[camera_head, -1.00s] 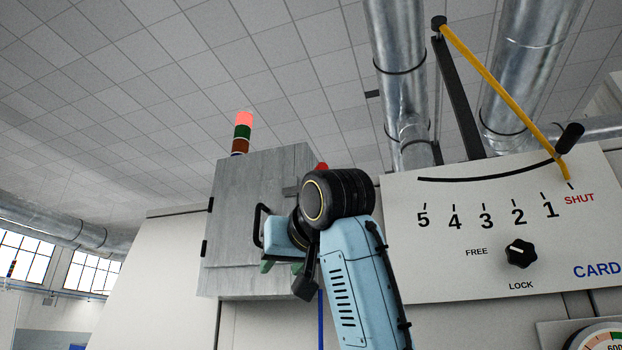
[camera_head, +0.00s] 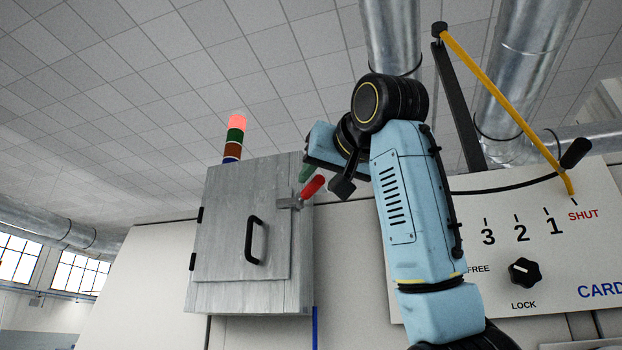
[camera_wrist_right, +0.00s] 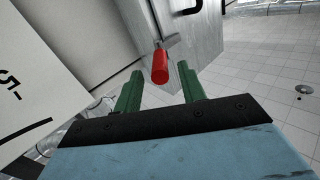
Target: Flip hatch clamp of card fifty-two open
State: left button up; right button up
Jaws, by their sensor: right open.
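A grey metal box with a hatch door (camera_head: 238,225) and a black bar handle (camera_head: 255,240) is on the machine's front. The clamp (camera_head: 312,188), with a red grip, sits at the door's right edge. The door is closed. My right gripper (camera_head: 306,174) is just right of and above the clamp, its fingers mostly hidden by my wrist. In the wrist view, the green fingers of my right gripper (camera_wrist_right: 162,90) are spread apart, and the red clamp grip (camera_wrist_right: 160,66) shows between and beyond their tips, apart from them. My left gripper is in no view.
A white panel (camera_head: 590,235) with a numbered scale, a black knob (camera_head: 525,272) and a yellow lever (camera_head: 510,110) stands to the right, partly behind my right arm. Metal ducts (camera_head: 530,70) rise above. Free air lies left of the box.

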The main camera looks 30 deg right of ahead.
aim_at(312, 188)
jog(key=w, duration=0.1)
jog(key=w+p, duration=0.1)
jog(key=w, duration=0.1)
jog(key=w+d, duration=0.1)
jog(key=w, duration=0.1)
jog(key=shift+p, duration=0.3)
jog(key=shift+a, duration=0.1)
grip_shut()
jog(key=shift+s, duration=0.1)
